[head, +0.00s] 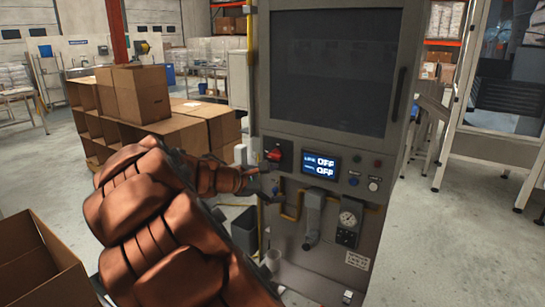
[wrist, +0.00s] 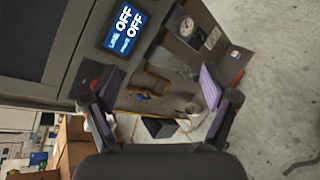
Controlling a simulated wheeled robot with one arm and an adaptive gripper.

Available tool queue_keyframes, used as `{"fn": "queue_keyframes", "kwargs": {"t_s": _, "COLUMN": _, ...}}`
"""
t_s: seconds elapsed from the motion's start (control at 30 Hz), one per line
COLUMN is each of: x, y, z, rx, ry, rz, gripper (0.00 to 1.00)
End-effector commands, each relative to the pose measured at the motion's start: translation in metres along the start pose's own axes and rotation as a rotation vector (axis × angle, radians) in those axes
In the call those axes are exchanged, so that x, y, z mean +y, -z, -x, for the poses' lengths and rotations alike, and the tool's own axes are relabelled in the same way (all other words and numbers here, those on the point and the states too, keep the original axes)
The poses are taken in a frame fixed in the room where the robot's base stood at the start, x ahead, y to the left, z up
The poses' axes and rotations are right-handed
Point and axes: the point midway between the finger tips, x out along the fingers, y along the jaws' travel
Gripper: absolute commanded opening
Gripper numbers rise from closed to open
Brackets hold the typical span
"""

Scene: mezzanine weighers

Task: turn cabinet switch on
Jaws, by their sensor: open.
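The grey cabinet (head: 318,185) stands in the middle of the head view. Its red switch (head: 275,154) sits on a dark plate left of the lit display (head: 320,165), which reads OFF on two rows. My gripper (head: 262,181) is just below and left of the switch, partly hidden by my copper-coloured arm. In the wrist view my gripper (wrist: 155,90) is open with nothing between its fingers. The switch shows there as a bit of red (wrist: 95,84) beside the left fingertip, partly covered by it. I cannot tell whether they touch.
Yellow pipes, a pressure gauge (head: 347,218) and small buttons (head: 374,185) are on the cabinet front below and right of the display. Stacked cardboard boxes (head: 140,95) stand behind my arm at left. An open carton (head: 38,262) is at lower left. Floor at right is clear.

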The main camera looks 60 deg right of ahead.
Motion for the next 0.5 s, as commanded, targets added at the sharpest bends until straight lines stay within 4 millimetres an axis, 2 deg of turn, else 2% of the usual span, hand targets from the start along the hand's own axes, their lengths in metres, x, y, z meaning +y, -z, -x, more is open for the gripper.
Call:
{"fn": "queue_keyframes", "kwargs": {"t_s": 0.1, "x": 0.040, "y": 0.013, "z": -0.024, "rx": -0.064, "ry": -0.097, "rz": 0.129, "gripper": 0.85}}
{"fn": "queue_keyframes", "kwargs": {"t_s": 0.23, "x": 0.077, "y": 0.037, "z": -0.047, "rx": -0.116, "ry": -0.200, "rz": 0.283, "gripper": 0.85}}
{"fn": "queue_keyframes", "kwargs": {"t_s": 0.4, "x": 0.113, "y": 0.080, "z": -0.077, "rx": -0.168, "ry": -0.321, "rz": 0.498, "gripper": 0.85}}
{"fn": "queue_keyframes", "kwargs": {"t_s": 0.5, "x": 0.126, "y": 0.107, "z": -0.092, "rx": -0.186, "ry": -0.385, "rz": 0.615, "gripper": 0.85}}
